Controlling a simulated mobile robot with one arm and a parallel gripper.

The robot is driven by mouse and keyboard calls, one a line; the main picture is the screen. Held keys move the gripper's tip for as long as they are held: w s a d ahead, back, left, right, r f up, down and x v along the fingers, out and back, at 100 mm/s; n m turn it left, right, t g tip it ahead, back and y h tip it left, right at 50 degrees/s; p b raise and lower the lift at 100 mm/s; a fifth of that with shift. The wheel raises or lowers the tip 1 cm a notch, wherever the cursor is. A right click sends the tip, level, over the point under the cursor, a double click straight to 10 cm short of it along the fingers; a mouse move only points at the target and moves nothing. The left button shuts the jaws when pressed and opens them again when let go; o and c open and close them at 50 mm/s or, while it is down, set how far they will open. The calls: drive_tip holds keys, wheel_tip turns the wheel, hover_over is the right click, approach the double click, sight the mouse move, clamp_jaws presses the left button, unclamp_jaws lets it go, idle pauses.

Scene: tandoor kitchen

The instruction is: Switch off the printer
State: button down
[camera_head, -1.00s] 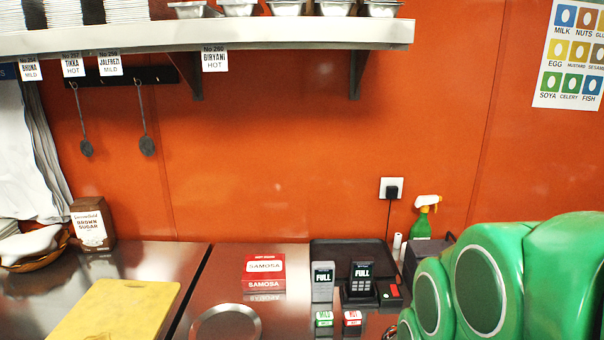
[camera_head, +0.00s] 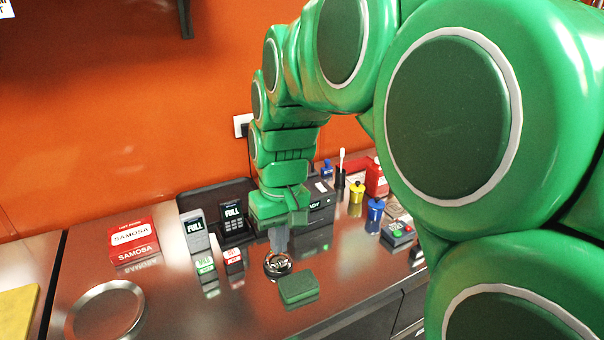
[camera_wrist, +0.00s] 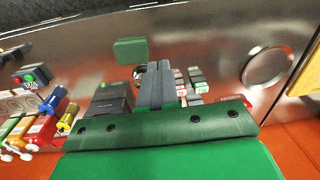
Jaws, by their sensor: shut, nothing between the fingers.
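The printer appears to be the dark box (camera_head: 322,214) with a small lit display, partly hidden behind my arm in the head view. In the wrist view the dark box (camera_wrist: 108,108) is left of my fingers. No power switch can be made out on it. My gripper (camera_head: 278,240) points down over the counter, just in front of and left of the box, above a small round dark object (camera_head: 277,265). Its fingers are together and empty; they also show in the wrist view (camera_wrist: 160,82). I cannot tell whether they touch anything.
A green block (camera_head: 298,288) lies in front of my gripper. Card terminals (camera_head: 232,220) and small label blocks (camera_head: 205,267) stand to the left, with a samosa box (camera_head: 132,240) beyond. A button box (camera_head: 398,233) and coloured bottles (camera_head: 375,213) stand right.

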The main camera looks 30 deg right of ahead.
drive_tip(key=w+d+r+t, duration=0.15)
drive_tip(key=w+d, duration=0.35)
drive_tip(key=w, duration=0.5)
drive_tip(key=t, duration=0.2)
hover_over(319, 184)
drive_tip(key=s, duration=0.5)
drive_tip(key=shift+a+r+m+h, duration=0.1)
drive_tip(key=shift+r+m+h, duration=0.2)
drive_tip(key=shift+h, duration=0.1)
drive_tip(key=shift+f, duration=0.15)
drive_tip(key=x, duration=1.3)
drive_tip(key=shift+s+f, duration=0.1)
drive_tip(key=shift+f, duration=0.3)
